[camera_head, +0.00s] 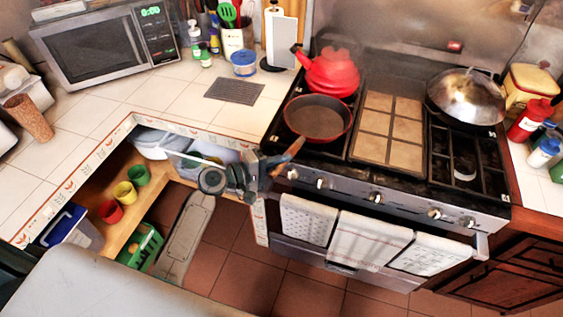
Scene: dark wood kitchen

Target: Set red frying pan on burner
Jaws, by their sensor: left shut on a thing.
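The red frying pan (318,117), with a dark inside and a brown handle, is over the front left burner of the stove (300,152). It looks level; I cannot tell whether its base touches the grate. My left gripper (280,164) is at the stove's front left corner, shut on the pan's handle, which points toward the lower left. The burner under the pan is mostly hidden. My right gripper is not in view.
A red kettle (332,72) stands close behind the pan. A tiled griddle plate (388,128) covers the stove's middle. A domed silver lid (467,95) sits at the back right. Towels (367,240) hang from the oven handle. The white tiled counter (185,105) lies left.

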